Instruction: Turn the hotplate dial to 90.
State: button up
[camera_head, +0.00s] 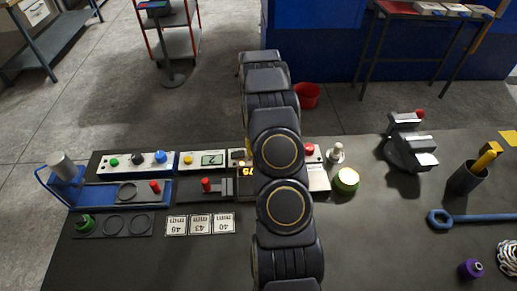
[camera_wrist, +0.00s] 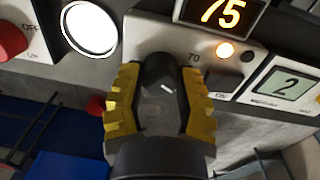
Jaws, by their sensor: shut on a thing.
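The hotplate dial (camera_wrist: 162,85) is a dark round knob with a short white mark, on a pale panel in the wrist view. My gripper (camera_wrist: 160,76) has its yellow ribbed fingers shut on the dial, one on each side. An orange display (camera_wrist: 222,12) above it reads 75, and a small orange light (camera_wrist: 225,50) glows below the display. A printed 70 stands right of the dial; other scale marks are hidden. In the head view my arm covers the dial and most of the hotplate, and part of the display (camera_head: 248,170) shows beside it.
In the wrist view, a red knob (camera_wrist: 10,40) marked OFF and a white disc (camera_wrist: 90,28) are left of the dial; a small screen (camera_wrist: 285,83) reading 2 is right. In the head view, a yellow-green jar (camera_head: 346,181) and a vise (camera_head: 408,150) stand right of my arm.

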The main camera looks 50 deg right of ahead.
jog(key=m, duration=0.4)
jog(key=shift+a+f+m, duration=0.1)
jog(key=shift+f+m, duration=0.05)
jog(key=shift+m, duration=0.15)
jog(key=shift+m+y, duration=0.3)
jog(key=shift+m, duration=1.7)
jog(key=o, duration=1.1)
jog(key=shift+r, duration=0.2)
jog(key=r, duration=1.1)
jog(key=shift+w+r, duration=0.4)
